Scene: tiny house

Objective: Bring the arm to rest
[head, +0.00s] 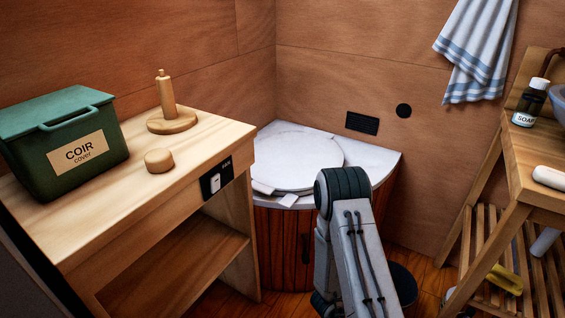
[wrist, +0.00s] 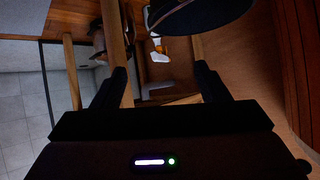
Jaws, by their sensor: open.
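My arm stands folded in the lower middle of the head view, in front of the corner toilet unit (head: 290,205) with its white marble-look top. My gripper is not visible in the head view. In the wrist view my gripper (wrist: 160,80) shows as two dark fingers spread well apart. Nothing is between the fingertips. Beyond them are wooden legs and a shelf, blurred and tilted, with a dark round shape at the top.
A wooden washstand (head: 520,180) with soap bottle (head: 530,103) stands at right. A striped towel (head: 478,50) hangs behind. Little floor shows.

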